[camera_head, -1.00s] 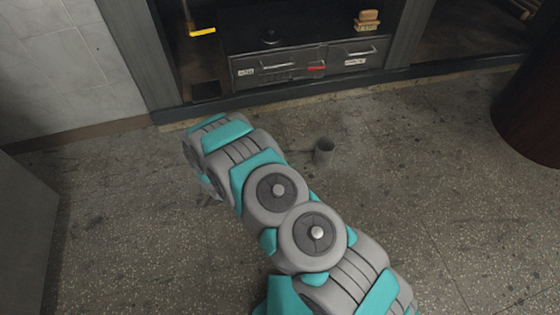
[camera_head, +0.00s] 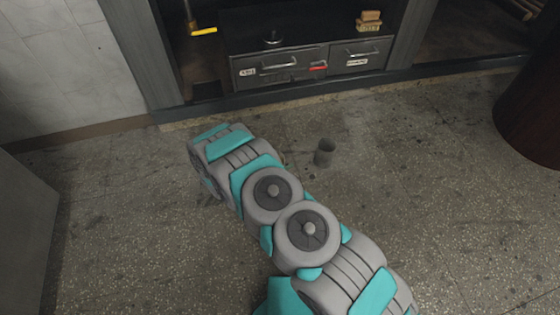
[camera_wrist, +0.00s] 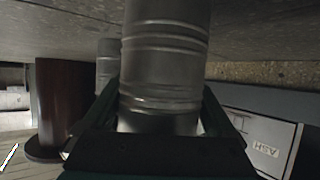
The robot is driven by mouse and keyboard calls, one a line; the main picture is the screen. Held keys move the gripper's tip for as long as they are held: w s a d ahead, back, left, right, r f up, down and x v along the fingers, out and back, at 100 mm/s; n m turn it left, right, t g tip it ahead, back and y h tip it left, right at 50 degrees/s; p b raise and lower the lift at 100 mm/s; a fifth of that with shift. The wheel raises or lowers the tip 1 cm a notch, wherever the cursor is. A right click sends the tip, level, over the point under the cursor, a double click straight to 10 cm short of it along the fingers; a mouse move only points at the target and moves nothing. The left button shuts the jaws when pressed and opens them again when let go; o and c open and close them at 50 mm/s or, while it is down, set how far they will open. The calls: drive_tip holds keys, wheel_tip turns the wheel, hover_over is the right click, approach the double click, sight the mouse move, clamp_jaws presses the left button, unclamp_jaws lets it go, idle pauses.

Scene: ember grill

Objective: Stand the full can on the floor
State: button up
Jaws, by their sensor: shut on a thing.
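In the wrist view, a grey ribbed metal can (camera_wrist: 165,62) stands between the fingers of my gripper (camera_wrist: 160,95), which is shut on it. The can runs out of the top of that upside-down picture, so I cannot tell whether its end touches the floor. A second grey can (camera_wrist: 108,62) shows behind it. In the head view, one grey can (camera_head: 325,152) stands upright on the speckled floor (camera_head: 420,190), to the right of my arm. My gripper and the held can are hidden behind my arm there. No marking shows which can is full.
A dark cabinet with labelled drawers (camera_head: 278,66) stands at the back, above a low sill (camera_head: 300,95). A dark red-brown round drum (camera_head: 530,115) is at the right. A grey block (camera_head: 25,230) is at the left. Floor around the standing can is clear.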

drive_tip(key=o, duration=1.6)
drive_tip(key=shift+c, duration=0.2)
drive_tip(key=shift+r, duration=0.15)
drive_tip(key=v, duration=1.2)
drive_tip(key=shift+p, duration=0.4)
